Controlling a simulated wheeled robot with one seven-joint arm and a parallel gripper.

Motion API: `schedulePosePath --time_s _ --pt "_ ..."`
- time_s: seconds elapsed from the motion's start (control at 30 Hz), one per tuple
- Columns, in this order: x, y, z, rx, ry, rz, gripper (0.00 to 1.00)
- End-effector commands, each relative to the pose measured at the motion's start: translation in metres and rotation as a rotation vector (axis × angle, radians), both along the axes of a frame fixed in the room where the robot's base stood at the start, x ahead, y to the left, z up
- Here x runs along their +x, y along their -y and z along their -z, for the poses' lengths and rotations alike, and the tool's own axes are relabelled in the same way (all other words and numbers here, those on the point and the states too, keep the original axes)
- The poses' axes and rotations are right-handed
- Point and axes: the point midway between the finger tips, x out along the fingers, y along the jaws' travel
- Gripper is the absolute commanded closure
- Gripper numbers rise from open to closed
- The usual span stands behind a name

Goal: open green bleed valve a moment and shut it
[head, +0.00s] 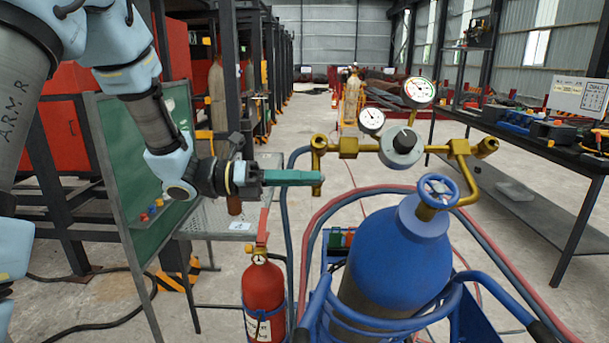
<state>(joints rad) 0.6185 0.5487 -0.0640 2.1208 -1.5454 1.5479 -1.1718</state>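The green bleed valve shows as a long teal-green lever (293,177), lying about level. Its right end meets the lower part of the brass fitting (318,150) at the left end of the gauge manifold. My gripper (261,177) comes in from the left, with its dark jaws at the lever's left end. The jaws overlap that end in the picture. They are too small and dark to tell whether they are closed on it or just around it. The valve's inner parts are hidden.
A blue gas cylinder (392,262) with a blue handwheel (438,190) stands in a cart below the manifold. Two gauges (419,90) and a regulator knob (402,144) sit to the right. A red extinguisher (263,295), hoses (345,205) and a green board (140,165) are close by.

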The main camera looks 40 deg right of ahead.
Motion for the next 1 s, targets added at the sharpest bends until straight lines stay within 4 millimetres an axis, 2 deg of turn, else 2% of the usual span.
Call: schedulePosePath --time_s 0.23,0.43,0.47,1.0 --pt "-0.0005 0.0005 0.0004 0.0 0.0 0.0 0.76" --pt "-0.0004 0.0004 0.0004 0.001 0.0 0.001 0.99" --pt "-0.0004 0.0004 0.0004 0.001 0.0 0.001 1.0" --pt "-0.0004 0.0003 0.0002 0.0 0.001 0.001 1.0"
